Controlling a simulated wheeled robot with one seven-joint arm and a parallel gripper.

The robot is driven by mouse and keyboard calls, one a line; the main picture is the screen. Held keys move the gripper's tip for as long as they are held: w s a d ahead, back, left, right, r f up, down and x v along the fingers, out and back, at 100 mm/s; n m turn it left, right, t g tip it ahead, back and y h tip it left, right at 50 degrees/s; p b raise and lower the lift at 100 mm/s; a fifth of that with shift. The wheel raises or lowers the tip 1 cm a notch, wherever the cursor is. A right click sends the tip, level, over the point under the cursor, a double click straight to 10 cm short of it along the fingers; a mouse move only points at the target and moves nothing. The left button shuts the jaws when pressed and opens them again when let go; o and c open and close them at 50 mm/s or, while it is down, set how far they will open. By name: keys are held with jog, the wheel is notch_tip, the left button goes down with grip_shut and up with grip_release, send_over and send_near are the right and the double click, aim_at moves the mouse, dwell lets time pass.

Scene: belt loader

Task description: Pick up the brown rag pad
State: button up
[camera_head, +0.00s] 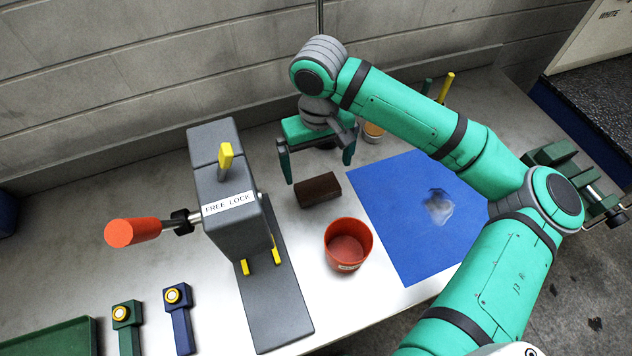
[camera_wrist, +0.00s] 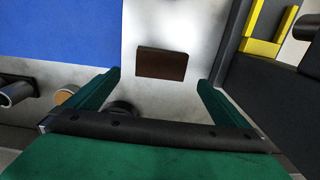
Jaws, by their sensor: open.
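The brown rag pad (camera_head: 318,189) is a dark brown block lying flat on the grey bench, left of the blue mat and behind the red cup. In the wrist view the pad (camera_wrist: 161,64) lies beyond the fingertips, roughly midway between them. My gripper (camera_head: 319,171) is open, its two green fingers spread, above and just behind the pad. In the wrist view my gripper (camera_wrist: 157,76) has nothing between its fingers. I cannot tell its exact height above the pad.
The red cup (camera_head: 347,245) stands just in front of the pad. The grey FREE LOCK block (camera_head: 225,200) with its orange-handled lever rises to the left. The blue mat (camera_head: 390,220) lies to the right. A small orange-topped jar (camera_head: 373,132) stands behind the mat.

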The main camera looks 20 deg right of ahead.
aim_at(318, 186)
jog(key=shift+s+f, duration=0.2)
jog(key=shift+f, duration=3.9)
jog(key=c, duration=0.9)
